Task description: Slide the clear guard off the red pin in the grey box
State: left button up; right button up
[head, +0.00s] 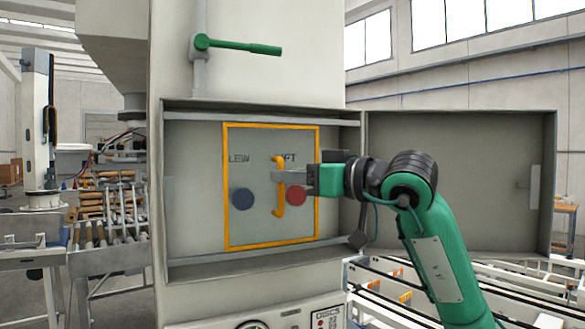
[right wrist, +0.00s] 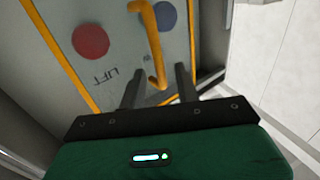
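The grey box (head: 195,160) is open on the machine's front. Inside it, the clear guard (head: 260,228), framed in yellow, covers a blue pin (head: 242,199) and the red pin (head: 295,196). The guard has a yellow upright handle (head: 279,208). The guard also shows in the right wrist view (right wrist: 122,30), with the red pin (right wrist: 90,41), the blue pin (right wrist: 165,15) and the handle (right wrist: 153,48). My right gripper (head: 277,177) is at the handle. Its fingers (right wrist: 159,80) are apart, with an end of the handle between them; contact cannot be told. My left gripper is not in view.
The box's door (head: 455,190) stands open to the right, behind my right arm. A green lever (head: 240,46) sits above the box. Conveyors (head: 400,290) run at the lower right, and a rack with rollers (head: 115,225) stands at the left.

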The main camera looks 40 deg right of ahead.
jog(key=shift+w+a, duration=0.1)
jog(key=shift+w, duration=0.1)
jog(key=shift+c, duration=0.2)
grip_shut()
